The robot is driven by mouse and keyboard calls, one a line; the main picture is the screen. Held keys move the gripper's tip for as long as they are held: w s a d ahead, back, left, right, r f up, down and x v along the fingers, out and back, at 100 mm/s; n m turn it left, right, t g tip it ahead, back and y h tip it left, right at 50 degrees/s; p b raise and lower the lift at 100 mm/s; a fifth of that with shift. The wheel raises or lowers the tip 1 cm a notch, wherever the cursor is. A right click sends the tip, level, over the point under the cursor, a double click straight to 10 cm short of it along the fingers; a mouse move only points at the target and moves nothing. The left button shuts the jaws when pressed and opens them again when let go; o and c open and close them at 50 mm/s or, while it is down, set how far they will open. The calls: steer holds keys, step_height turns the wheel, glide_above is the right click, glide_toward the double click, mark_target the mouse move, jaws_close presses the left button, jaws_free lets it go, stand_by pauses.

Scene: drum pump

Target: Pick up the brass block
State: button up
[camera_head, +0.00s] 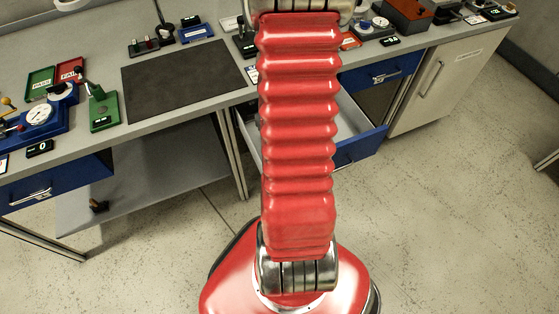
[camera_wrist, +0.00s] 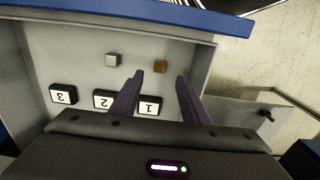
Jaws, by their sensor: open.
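The brass block (camera_wrist: 160,66) is a small golden-brown cube in the wrist view, lying on the pale floor of an open drawer near its front wall. My gripper (camera_wrist: 159,76) is open, with its two dark purple fingers apart. Their tips point toward the brass block, which shows just beyond and between them in the picture. The gap in depth is hard to judge. Nothing is held. In the head view my red arm hides the gripper, and the brass block cannot be seen.
A silver-grey block (camera_wrist: 112,60) lies left of the brass one. Labels 1 (camera_wrist: 150,106), 2 (camera_wrist: 104,100) and 3 (camera_wrist: 63,95) stand in the drawer. The open drawer (camera_head: 356,122) has a blue front. A dark mat (camera_head: 183,80) and instruments lie on the bench.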

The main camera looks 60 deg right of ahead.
steer(key=shift+f, duration=1.45)
steer(key=shift+s+f, duration=0.1)
steer(key=shift+f, duration=2.5)
jaws_close()
